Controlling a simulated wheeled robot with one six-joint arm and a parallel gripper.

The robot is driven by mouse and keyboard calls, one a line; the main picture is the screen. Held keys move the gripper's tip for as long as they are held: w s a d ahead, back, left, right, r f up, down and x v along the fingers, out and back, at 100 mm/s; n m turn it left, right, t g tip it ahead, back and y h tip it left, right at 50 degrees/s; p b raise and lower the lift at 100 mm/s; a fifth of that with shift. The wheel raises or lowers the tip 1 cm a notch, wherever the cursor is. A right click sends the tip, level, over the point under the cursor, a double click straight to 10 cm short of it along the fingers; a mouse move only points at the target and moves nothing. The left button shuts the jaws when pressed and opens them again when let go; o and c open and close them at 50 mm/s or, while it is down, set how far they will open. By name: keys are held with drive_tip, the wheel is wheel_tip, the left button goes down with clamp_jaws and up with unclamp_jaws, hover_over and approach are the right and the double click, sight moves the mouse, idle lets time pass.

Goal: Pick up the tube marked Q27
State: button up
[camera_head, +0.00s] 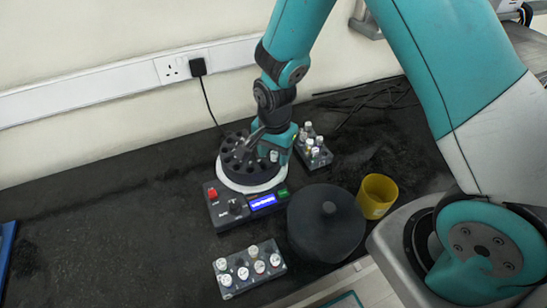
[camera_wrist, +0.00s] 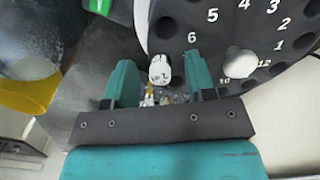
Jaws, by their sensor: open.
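My gripper (camera_wrist: 160,82) is open, its two teal fingers pointing at the black rotor (camera_wrist: 215,35) with numbered holes. A white-capped tube (camera_wrist: 160,68) shows between the fingertips, near the rotor's edge; its cap has dark marks that I cannot read. I cannot tell whether the fingers touch it. Another white cap (camera_wrist: 240,64) sits in the rotor, right of the fingers. In the head view, my gripper (camera_head: 270,152) is low over the right side of the rotor (camera_head: 238,160). Several capped tubes stand in the front rack (camera_head: 231,291) and the back rack (camera_head: 303,153). No mark Q27 is readable.
The rotor's base (camera_head: 222,213) has a red button and a blue display. A dark round lid (camera_head: 325,225) lies in front to the right, beside a yellow cup (camera_head: 376,200). A cable runs along the wall.

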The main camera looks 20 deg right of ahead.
drive_tip(key=shift+f, duration=0.1)
clamp_jaws()
idle(0.3)
